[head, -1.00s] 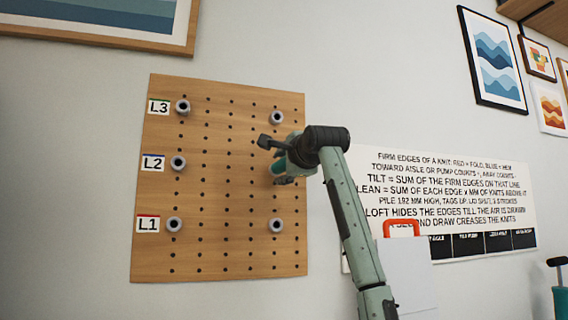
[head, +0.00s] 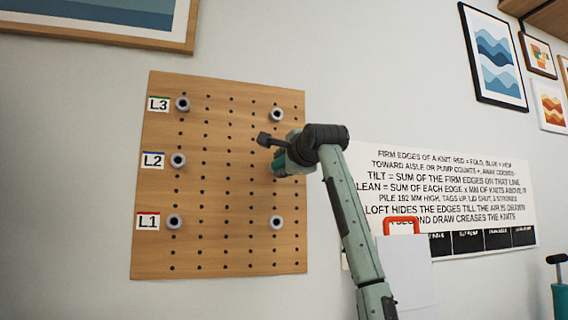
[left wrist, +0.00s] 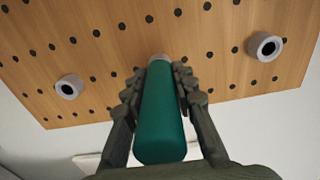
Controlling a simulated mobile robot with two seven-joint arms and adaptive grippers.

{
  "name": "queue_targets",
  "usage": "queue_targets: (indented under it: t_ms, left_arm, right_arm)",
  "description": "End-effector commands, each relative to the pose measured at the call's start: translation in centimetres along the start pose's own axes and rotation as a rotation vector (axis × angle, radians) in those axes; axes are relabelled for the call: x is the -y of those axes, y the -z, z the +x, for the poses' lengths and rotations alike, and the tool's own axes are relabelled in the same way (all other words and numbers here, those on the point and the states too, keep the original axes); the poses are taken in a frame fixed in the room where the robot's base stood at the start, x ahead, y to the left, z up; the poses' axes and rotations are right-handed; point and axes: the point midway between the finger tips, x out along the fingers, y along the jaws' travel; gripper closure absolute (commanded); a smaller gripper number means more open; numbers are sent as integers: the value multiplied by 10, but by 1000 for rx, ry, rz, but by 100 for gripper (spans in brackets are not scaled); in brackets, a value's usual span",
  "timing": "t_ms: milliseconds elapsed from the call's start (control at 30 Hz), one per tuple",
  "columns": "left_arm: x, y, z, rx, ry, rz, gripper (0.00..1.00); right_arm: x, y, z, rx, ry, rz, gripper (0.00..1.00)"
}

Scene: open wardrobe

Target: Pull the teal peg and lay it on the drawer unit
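The teal peg (left wrist: 160,115) sticks out from the wooden pegboard (head: 225,240); its far end meets a grey collar (left wrist: 160,58) at the board. In the head view a small part of the peg (head: 278,168) shows beside my left gripper (head: 276,153). In the left wrist view the two fingers of my left gripper (left wrist: 160,78) lie along both sides of the peg, their tips against it near the collar. The gripper is shut on the peg. Whether the peg is still fully seated cannot be told. The drawer unit and my right gripper are not in view.
Several grey collars, such as the top left one (head: 182,104), stand out from the board, with labels L1 (head: 148,221), L2 (head: 153,160) and L3 (head: 158,104). A printed sign (head: 450,185) and framed pictures (head: 492,55) hang to the right.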

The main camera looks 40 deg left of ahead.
Motion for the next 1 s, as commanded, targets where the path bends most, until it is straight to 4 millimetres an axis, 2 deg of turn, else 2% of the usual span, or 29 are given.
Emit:
queue_targets:
  t_ms: [33, 200, 1000]
  left_arm:
    - [0, 0, 0, 0, 0, 0, 79]
    - [0, 0, 0, 0, 0, 0, 100]
    - [0, 0, -9, 0, 0, 0, 100]
  right_arm:
    - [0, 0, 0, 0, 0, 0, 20]
    - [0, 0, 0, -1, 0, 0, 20]
    - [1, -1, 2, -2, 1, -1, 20]
